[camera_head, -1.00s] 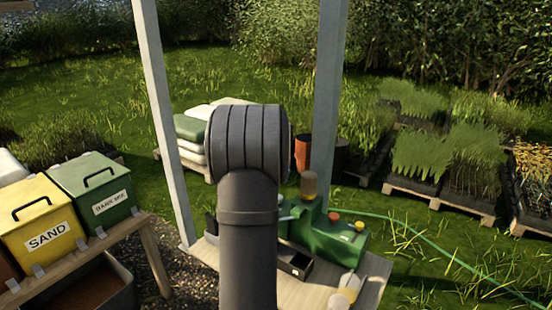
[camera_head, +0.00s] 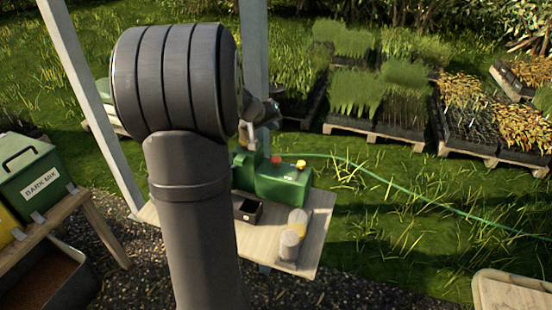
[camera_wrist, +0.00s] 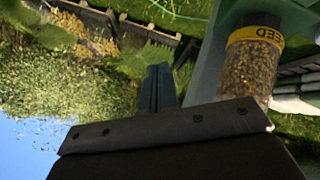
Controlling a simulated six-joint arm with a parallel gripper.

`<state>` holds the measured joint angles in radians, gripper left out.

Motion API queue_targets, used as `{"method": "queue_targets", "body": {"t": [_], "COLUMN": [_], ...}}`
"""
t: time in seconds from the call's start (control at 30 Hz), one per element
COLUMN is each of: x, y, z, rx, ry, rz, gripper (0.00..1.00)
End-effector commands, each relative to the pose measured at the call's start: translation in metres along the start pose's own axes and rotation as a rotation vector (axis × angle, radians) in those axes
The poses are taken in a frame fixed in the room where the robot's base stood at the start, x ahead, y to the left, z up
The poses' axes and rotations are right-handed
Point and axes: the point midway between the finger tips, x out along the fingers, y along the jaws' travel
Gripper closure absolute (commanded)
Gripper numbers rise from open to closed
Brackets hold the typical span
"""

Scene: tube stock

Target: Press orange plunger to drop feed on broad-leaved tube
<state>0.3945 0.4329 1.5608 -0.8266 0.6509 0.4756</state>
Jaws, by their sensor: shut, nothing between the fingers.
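The green machine (camera_head: 283,184) stands on the wooden bench in the head view. An orange-red knob (camera_head: 277,160), which looks like the orange plunger, sits on its top beside a yellow knob (camera_head: 301,163). My gripper (camera_wrist: 157,88) is shut and empty in the wrist view. In the head view my arm hides much of the machine's left side, and the wrist end shows just above it, apart from the orange knob. A clear jar with a yellow FEED label (camera_wrist: 253,62), full of brown grains, is close beside the fingers in the wrist view. I cannot make out a broad-leaved tube.
A pale post (camera_head: 253,55) rises behind. Several plant pallets (camera_head: 370,130) stand on the grass, crossed by a green hose (camera_head: 400,190).

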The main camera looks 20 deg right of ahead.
Motion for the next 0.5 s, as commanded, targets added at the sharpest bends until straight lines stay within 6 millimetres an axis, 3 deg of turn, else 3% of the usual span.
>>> {"method": "queue_targets", "body": {"t": [0.5], "x": [0.0040], "y": [0.0024], "z": [0.0075], "rx": [-0.012], "ry": [-0.015], "rz": [0.024], "gripper": [1.00]}}
